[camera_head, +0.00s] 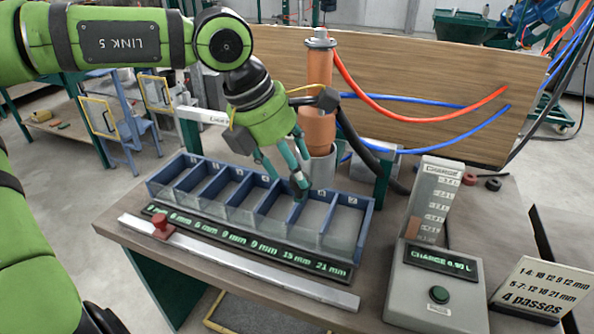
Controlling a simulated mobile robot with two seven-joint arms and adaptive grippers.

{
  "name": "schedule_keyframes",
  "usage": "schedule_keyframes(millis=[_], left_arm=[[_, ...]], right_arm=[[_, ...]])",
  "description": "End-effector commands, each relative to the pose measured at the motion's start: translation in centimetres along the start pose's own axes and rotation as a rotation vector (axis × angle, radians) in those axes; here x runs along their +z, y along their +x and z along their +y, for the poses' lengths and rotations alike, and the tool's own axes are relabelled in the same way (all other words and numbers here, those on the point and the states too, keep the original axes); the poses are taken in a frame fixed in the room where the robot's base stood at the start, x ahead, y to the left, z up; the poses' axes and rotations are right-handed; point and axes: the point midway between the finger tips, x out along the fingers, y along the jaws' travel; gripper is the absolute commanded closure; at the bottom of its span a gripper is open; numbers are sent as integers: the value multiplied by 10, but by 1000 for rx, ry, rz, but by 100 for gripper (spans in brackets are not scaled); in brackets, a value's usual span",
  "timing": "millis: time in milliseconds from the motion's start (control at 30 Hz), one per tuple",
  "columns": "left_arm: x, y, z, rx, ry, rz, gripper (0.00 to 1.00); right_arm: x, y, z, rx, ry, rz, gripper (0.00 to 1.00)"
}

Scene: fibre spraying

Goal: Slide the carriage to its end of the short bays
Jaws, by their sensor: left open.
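The red carriage (162,227) sits near the left end of a pale rail (240,265) along the table's front edge. Behind the rail is a blue tray (150,187) split into a row of bays. A dark strip of green millimetre readings (245,240) runs along its front; the left readings are hard to make out, and the right ones look like 15 mm and 21 mm. My left gripper (286,170) is open, pointing down over the middle-right bays, well right of and behind the carriage. It holds nothing visible. My right gripper is out of view.
An orange-brown cylinder (318,100) with red and blue hoses stands behind the tray. A grey box with a green button (438,295) and a level gauge (432,200) stand to the right. A sign (542,288) reads "4 passes". Bare table shows right of the tray.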

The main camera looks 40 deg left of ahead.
Motion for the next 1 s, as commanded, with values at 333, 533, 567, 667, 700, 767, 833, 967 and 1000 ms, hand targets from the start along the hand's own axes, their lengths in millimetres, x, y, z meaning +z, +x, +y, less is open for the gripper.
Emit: schedule_keyframes(millis=[333, 533, 567, 667, 700, 767, 833, 967, 1000], left_arm=[[0, 27, 0, -2, -1, -1, 44], [0, 27, 0, -2, -1, -2, 48], [0, 27, 0, -2, -1, -2, 60], [0, 27, -1, -2, -1, -2, 100], [0, 27, -1, -2, -1, -2, 100], [0, 27, -1, -2, -1, -3, 100], [0, 27, 0, -2, -1, -3, 100], [-1, 26, 1, -2, -2, -4, 100], [-2, 26, 3, -2, -2, -4, 100]], right_arm=[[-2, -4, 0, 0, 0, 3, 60], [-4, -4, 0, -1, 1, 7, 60], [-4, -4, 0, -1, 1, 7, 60], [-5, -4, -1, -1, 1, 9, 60], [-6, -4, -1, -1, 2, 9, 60], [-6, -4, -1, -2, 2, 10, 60], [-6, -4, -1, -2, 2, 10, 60], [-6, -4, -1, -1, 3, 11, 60], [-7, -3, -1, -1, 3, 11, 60]])
